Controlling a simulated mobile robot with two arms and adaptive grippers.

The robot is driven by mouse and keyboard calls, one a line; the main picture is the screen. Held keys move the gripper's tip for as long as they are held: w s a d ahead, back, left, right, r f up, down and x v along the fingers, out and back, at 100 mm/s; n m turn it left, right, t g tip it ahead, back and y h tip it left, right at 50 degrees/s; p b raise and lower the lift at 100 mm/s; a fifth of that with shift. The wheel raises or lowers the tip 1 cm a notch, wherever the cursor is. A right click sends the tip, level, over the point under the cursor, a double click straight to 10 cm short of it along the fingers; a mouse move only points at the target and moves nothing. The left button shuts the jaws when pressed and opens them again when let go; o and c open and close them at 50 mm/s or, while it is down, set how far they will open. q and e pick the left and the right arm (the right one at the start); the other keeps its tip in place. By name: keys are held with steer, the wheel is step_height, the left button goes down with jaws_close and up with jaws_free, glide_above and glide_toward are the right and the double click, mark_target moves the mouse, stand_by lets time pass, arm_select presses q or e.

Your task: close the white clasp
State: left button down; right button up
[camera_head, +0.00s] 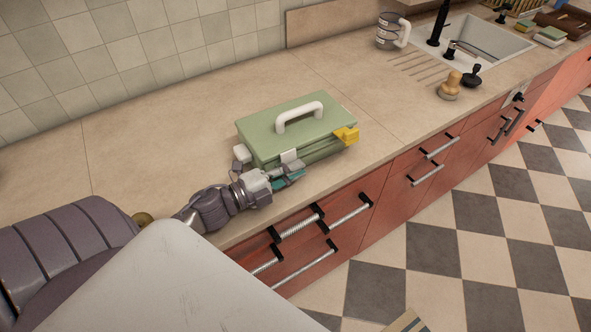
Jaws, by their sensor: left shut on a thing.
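A green box (292,122) with a white carry handle (299,117) sits on the counter, lid down. The white clasp (289,156) is on its front side, left of a yellow clasp (347,135) at the right front corner. My left gripper (290,174) is at the front of the box, just below the white clasp, with its teal fingertips shut on it. The fingers hide the clasp's lower part, so its exact angle cannot be told. Another white piece (241,153) shows at the box's left front corner. My right gripper is not in view.
The beige counter (150,140) is clear left of the box and behind it. Its front edge runs close below my gripper, above red drawers (335,225) with bar handles. A mug-like jug (388,32), a wooden-topped tool (450,84) and a sink (487,42) are at the upper right.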

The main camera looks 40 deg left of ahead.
arm_select(q)
steer(key=shift+w+a+f+m+b, duration=0.2)
steer(key=shift+a+m+b, duration=0.15)
steer(key=shift+m, duration=0.55)
steer(key=c, duration=1.2)
jaws_free()
steer(key=shift+o, duration=0.2)
steer(key=v, duration=0.7)
steer(key=shift+s+a, duration=0.1)
steer(key=shift+s, duration=0.2)
